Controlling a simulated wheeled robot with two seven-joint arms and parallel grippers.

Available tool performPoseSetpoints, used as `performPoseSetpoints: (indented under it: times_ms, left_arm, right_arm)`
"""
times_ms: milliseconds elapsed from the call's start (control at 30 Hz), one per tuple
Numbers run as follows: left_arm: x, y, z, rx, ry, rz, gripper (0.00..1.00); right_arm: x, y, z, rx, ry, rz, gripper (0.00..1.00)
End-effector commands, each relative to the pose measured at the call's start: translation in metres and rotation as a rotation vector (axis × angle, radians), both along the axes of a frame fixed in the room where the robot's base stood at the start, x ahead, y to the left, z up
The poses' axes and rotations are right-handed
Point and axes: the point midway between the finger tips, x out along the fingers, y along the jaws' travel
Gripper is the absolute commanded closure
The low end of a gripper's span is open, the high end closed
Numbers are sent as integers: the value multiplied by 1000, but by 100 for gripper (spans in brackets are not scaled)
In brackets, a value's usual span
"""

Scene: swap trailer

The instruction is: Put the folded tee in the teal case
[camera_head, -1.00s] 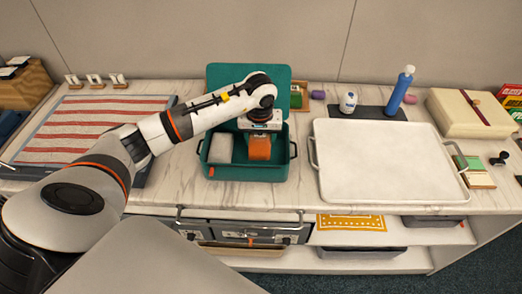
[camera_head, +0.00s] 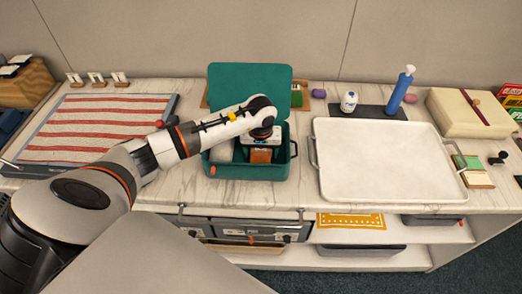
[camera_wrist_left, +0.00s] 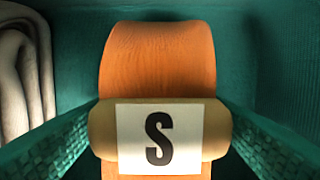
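The folded tee (camera_head: 261,156) is orange with a tan band that carries a white "S" label; it also shows in the left wrist view (camera_wrist_left: 160,60). It is down inside the open teal case (camera_head: 235,172), right of a pale folded cloth. My left gripper (camera_head: 260,146) reaches into the case from above. In the left wrist view its two fingers (camera_wrist_left: 160,125) meet the sides of the tan band, shut on the tee. Whether the tee touches the case floor is hidden. My right gripper is not in view.
The pale folded cloth (camera_wrist_left: 25,75) lies in the case's left part. The case lid (camera_head: 248,80) stands open behind. A white tray (camera_head: 385,185) is close on the right; a striped mat (camera_head: 95,125) lies left. A blue bottle (camera_head: 401,88) stands behind the tray.

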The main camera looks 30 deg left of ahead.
Motion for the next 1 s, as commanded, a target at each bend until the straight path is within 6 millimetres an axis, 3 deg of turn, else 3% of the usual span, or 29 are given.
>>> performPoseSetpoints:
  times_ms: [433,800,1000]
  left_arm:
    - [0,0,8,0,-1,-1,20]
    - [-9,-6,82,1,-4,-1,20]
    - [-13,-9,112,-1,-2,0,20]
  right_arm:
    - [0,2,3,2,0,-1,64]
    - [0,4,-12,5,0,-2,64]
    - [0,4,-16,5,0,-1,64]
